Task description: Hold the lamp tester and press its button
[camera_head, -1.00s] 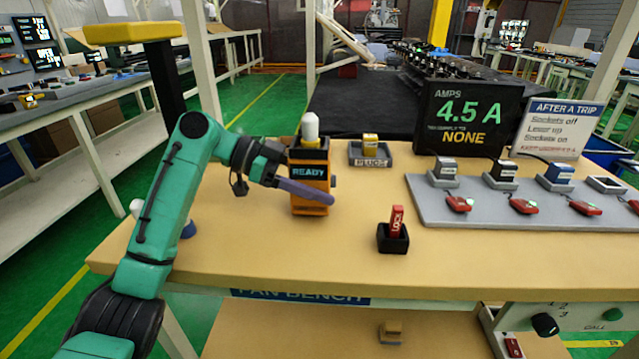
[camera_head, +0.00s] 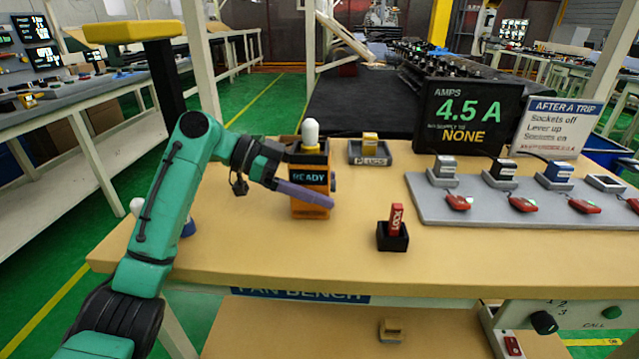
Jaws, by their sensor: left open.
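The lamp tester (camera_head: 310,208) is an orange and dark box with a READY screen and a white bulb on top. It stands upright on the tan bench, left of centre. A small dark knob (camera_head: 333,182) sticks out at its right side; I cannot tell whether it is the button. My left gripper (camera_head: 304,190) is open at the tester, with one purple-grey finger slanting across its front below the screen. The other finger is hidden, and contact is unclear. My right gripper is not in view.
A PLUGS tray (camera_head: 354,157) with a yellow block stands behind the tester. A black holder (camera_head: 393,243) with a red LOCK piece stands to the right. A grey socket board (camera_head: 428,207) and a 4.5 A display (camera_head: 466,118) lie further right.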

